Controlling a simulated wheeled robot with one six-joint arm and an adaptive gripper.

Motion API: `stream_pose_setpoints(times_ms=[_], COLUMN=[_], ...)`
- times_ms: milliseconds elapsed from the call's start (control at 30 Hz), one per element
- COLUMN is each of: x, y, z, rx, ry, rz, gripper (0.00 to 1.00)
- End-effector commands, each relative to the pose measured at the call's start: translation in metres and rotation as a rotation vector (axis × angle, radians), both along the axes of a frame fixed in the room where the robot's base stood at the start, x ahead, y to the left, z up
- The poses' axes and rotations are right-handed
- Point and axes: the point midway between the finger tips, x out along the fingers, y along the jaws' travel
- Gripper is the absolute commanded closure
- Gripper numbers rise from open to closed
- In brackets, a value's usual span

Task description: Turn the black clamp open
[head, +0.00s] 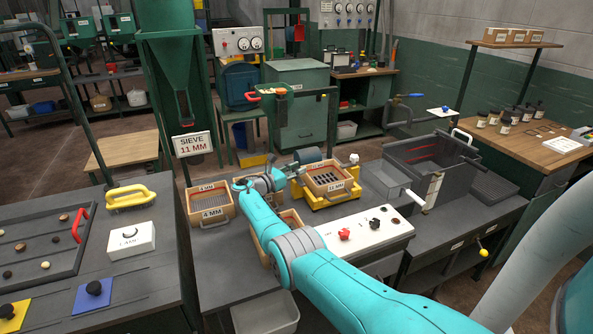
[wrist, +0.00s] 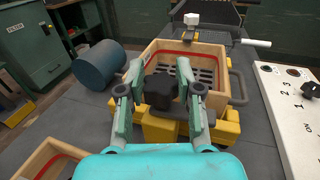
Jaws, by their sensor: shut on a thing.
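The black clamp (wrist: 160,92) is a dark knob at the near side of the wooden sieve box in the wrist view. My gripper (wrist: 159,78) has one finger on each side of it and is shut on it. In the head view my gripper (head: 287,171) is at the left of the sieve box (head: 328,181), which sits in a yellow holder (head: 328,200). The clamp cannot be made out in the head view. A white clamp (wrist: 191,20) stands at the far side of the box in the wrist view.
A blue-grey cylinder (wrist: 98,65) lies left of the sieve box. A white panel (head: 352,235) with red and black knobs is in front. A 4 mm sieve box (head: 209,203) stands at the left, and a grey bin (head: 430,165) at the right.

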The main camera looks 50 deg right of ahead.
Motion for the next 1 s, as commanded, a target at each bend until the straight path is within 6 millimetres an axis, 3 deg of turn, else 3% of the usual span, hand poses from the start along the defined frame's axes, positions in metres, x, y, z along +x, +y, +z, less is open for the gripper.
stream_pose_setpoints(times_ms=[367, 400, 467, 800, 1000], x=[0.000, 0.000, 0.000, 0.000, 0.007], y=[0.000, 0.000, 0.000, 0.002, 0.023], z=[-0.001, -0.002, -0.001, -0.001, -0.001], rx=[0.002, 0.002, 0.001, 0.001, 0.000], ry=[0.000, 0.000, 0.001, 0.001, -0.001], rz=[-0.001, -0.001, -0.001, 0.000, 0.003], gripper=[1.00, 0.55, 0.41, 0.39, 0.39])
